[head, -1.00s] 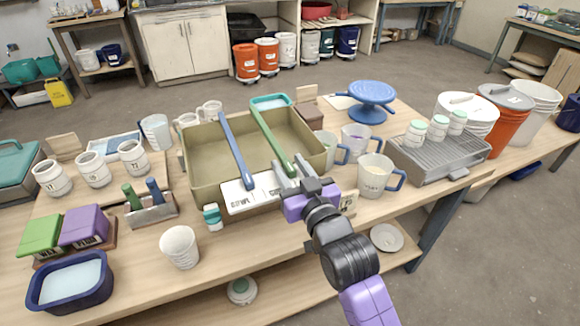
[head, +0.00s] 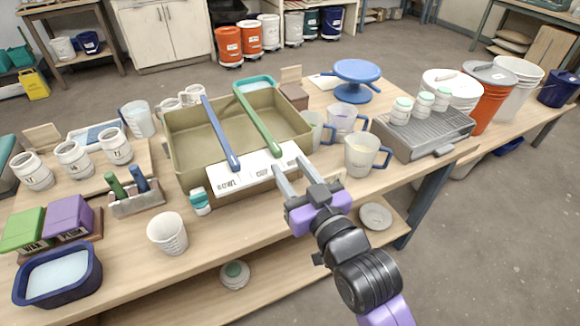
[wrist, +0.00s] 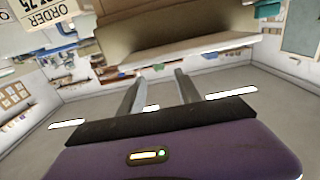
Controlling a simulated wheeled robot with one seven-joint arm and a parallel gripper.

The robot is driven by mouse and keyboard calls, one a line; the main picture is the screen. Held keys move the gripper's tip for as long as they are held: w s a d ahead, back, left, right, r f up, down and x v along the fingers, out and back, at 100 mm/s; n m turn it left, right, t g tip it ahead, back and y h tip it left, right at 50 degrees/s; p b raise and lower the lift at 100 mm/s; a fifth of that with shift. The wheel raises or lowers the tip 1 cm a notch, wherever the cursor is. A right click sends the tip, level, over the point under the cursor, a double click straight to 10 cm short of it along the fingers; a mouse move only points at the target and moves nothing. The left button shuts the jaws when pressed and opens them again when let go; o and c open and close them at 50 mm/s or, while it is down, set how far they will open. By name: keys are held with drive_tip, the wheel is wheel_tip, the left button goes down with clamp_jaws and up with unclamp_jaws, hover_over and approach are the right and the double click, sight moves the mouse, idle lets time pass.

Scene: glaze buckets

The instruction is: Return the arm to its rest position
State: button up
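My gripper (head: 291,164) is in the head view at the front right of the tan basin, its two grey fingers spread apart with nothing between them. The fingers also show apart and empty in the wrist view (wrist: 160,82). The fingertips overlap the white label strip (head: 240,174) in the head view; whether they touch it I cannot tell. A blue-handled tool (head: 222,135) and a green-handled tool (head: 258,118) lie across the tan basin (head: 185,150), their near ends on the strip by the labels BOWL and CUP.
A grey rack with small jars (head: 425,135) is further right. A white cup (head: 168,234) stands at the front left. Open floor (head: 500,240) lies to the right.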

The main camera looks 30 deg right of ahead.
drive_tip(key=shift+r, duration=0.35)
drive_tip(key=s+f+g, duration=0.1)
drive_tip(key=s+f, duration=0.2)
drive_tip(key=s, duration=0.9)
drive_tip(key=s+f+g, duration=0.1)
drive_tip(key=s+f, duration=0.2)
drive_tip(key=s, duration=0.9)
drive_tip(key=s+f+g, duration=0.1)
drive_tip(key=s+f, duration=0.2)
drive_tip(key=s, duration=0.9)
drive_tip(key=shift+f, duration=0.2)
